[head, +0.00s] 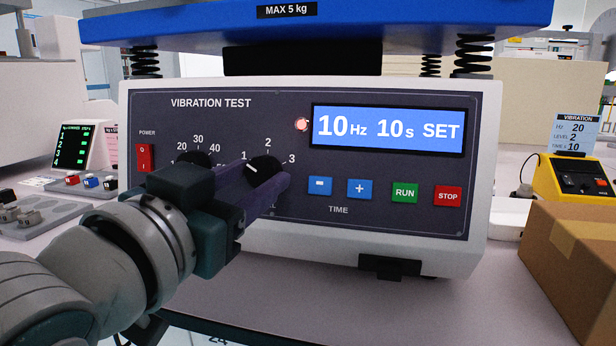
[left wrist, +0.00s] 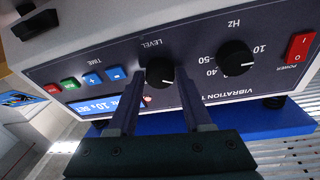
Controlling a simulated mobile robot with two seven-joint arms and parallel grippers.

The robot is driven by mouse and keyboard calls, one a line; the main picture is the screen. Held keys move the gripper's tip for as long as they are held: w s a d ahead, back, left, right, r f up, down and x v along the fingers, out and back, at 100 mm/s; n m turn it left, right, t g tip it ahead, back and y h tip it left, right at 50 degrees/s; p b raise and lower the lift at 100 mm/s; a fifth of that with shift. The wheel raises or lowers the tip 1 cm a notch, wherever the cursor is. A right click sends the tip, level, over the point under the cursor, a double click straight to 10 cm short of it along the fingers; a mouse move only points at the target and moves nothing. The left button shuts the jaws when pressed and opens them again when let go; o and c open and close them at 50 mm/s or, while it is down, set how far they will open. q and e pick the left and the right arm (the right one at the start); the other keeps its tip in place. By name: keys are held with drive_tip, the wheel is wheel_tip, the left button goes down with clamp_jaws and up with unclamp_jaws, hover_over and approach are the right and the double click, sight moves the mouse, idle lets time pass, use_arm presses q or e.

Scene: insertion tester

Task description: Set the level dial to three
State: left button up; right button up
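The black level dial (head: 263,165) is on the dark front panel of the vibration tester (head: 400,240), with 1, 2 and 3 printed around it. Its white pointer line slants up and left, toward the 1. The dial also shows in the left wrist view (left wrist: 160,71), where the panel is upside down. My left gripper (head: 270,177) is at the dial. In the left wrist view its two fingers (left wrist: 159,78) are apart, one on each side of the dial, with gaps visible. Part of the dial is hidden by a finger in the head view. My right gripper is not in view.
The Hz dial (left wrist: 235,58) and red power switch (head: 144,158) are left of the level dial in the head view. The display (head: 388,128) reads 10 Hz, 10 s, SET. A settings card (head: 575,133) reads level 2. A cardboard box (head: 570,265) stands at right.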

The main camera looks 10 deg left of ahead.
use_arm(q)
clamp_jaws()
drive_tip(key=shift+r+m+p, duration=0.2)
drive_tip(key=shift+m+p, duration=0.4)
drive_tip(key=shift+p, duration=0.25)
drive_tip(key=m+g+p, duration=0.1)
drive_tip(key=m+p, duration=0.3)
drive_tip(key=m+g+h+p, duration=0.1)
drive_tip(key=m+p, duration=0.3)
drive_tip(key=m+h+p, duration=0.1)
drive_tip(key=m+p, duration=0.3)
drive_tip(key=shift+a+r+g, duration=0.2)
drive_tip(key=shift+r+g, duration=0.15)
drive_tip(key=shift+g, duration=0.05)
drive_tip(key=m+g+y+p, duration=0.1)
drive_tip(key=m+p, duration=0.4)
drive_tip(key=m, duration=0.1)
drive_tip(key=shift+w+r+p, duration=0.1)
drive_tip(key=shift+p, duration=0.3)
drive_tip(key=m+g+p, duration=0.1)
drive_tip(key=m+p, duration=0.1)
drive_tip(key=m, duration=0.1)
drive_tip(key=shift+d+m+y+p, duration=0.1)
drive_tip(key=shift+m+y+p, duration=0.2)
drive_tip(key=shift+p, duration=0.05)
drive_tip(key=shift+m+y+p, duration=0.3)
drive_tip(key=shift+m+p, duration=0.1)
drive_tip(key=shift+m, duration=0.3)
